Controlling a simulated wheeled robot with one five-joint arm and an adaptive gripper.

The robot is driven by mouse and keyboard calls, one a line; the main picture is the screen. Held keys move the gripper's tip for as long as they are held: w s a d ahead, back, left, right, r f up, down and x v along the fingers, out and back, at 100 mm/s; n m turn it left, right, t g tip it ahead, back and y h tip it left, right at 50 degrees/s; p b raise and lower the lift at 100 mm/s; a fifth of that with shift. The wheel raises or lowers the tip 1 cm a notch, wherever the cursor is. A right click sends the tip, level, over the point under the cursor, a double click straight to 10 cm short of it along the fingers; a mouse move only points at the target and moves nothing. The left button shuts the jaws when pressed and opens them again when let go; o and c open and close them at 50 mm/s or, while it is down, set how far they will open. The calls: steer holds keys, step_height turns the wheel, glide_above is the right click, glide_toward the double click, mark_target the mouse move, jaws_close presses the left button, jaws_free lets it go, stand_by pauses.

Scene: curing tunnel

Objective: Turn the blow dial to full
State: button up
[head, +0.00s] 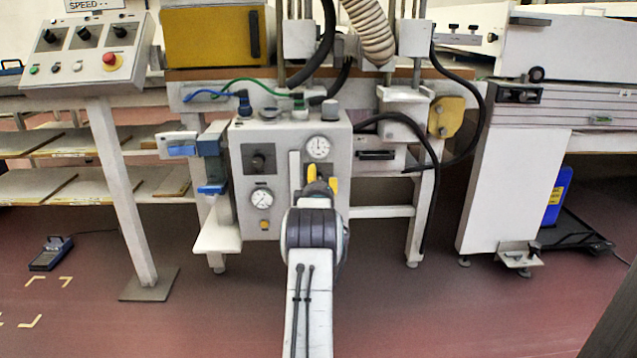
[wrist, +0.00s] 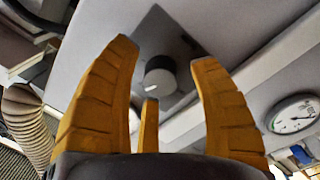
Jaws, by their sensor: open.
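My gripper (head: 322,184) has yellow fingers and reaches up to the front of the pale grey control box. In the wrist view it is open (wrist: 165,75), with one finger on each side of a round dark grey dial (wrist: 160,76). The dial sits on a dark square plate (wrist: 153,45), with gaps between it and both fingers. A white pointer mark on the dial faces the lower left in that view. In the head view my gripper hides this dial. No lettering on it is readable, so I cannot confirm that it is the blow dial.
The box front also carries a black knob (head: 258,161) on a dark plate, an upper gauge (head: 318,148) and a lower gauge (head: 261,199). A ribbed hose (head: 370,32) and cables hang above. A speed console (head: 85,50) stands left. The red floor is largely clear.

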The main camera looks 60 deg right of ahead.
steer(key=shift+c, duration=0.3)
jaws_close()
stand_by(0.3)
steer(key=m, duration=0.4)
steer(key=shift+r+m, duration=0.1)
steer(key=shift+m, duration=0.2)
steer(key=shift+m+y, duration=0.3)
steer(key=shift+m, duration=1.5)
steer(key=shift+w, duration=0.1)
steer(key=shift+a, duration=0.1)
